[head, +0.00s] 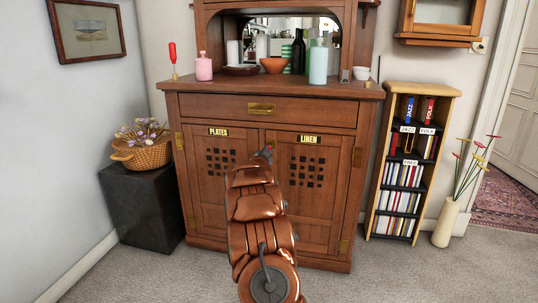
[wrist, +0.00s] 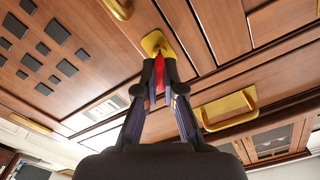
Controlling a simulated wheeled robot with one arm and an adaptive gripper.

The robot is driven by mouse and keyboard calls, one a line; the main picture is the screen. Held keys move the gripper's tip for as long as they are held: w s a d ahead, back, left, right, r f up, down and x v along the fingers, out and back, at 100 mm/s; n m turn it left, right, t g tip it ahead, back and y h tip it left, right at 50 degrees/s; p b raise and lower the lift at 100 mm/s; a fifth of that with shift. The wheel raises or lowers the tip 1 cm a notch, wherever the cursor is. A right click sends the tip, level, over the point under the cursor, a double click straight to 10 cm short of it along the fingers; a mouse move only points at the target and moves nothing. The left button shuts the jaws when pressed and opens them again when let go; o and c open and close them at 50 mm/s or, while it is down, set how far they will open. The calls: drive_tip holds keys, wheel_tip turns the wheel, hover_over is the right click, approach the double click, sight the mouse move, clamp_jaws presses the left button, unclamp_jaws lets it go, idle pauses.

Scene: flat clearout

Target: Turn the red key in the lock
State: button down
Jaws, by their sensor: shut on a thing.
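The red key (wrist: 160,72) sits between the two dark fingers of my gripper (wrist: 159,82) in the wrist view. My gripper is shut on it. The key stands at a brass lock plate (wrist: 156,42) on the wooden cabinet front. The fingers hide much of the key and part of the plate, so how deep the key sits cannot be told. In the head view, my gripper (head: 268,153) is at the upper middle of the cabinet (head: 262,107), where its doors meet, and only a speck of red shows there.
A brass drawer handle (head: 261,109) is just above my gripper. Bottles and bowls, including an orange bowl (head: 273,65), stand on the cabinet top. A shelf of records (head: 454,95) and a vase (head: 445,222) stand right; a black plinth (head: 145,210) stands left.

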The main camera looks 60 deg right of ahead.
drive_tip(key=shift+m, duration=0.3)
drive_tip(key=shift+b, duration=0.55)
drive_tip(key=shift+f+m+b, duration=0.1)
drive_tip(key=shift+m+b, duration=1.6)
drive_tip(key=shift+b, duration=0.15)
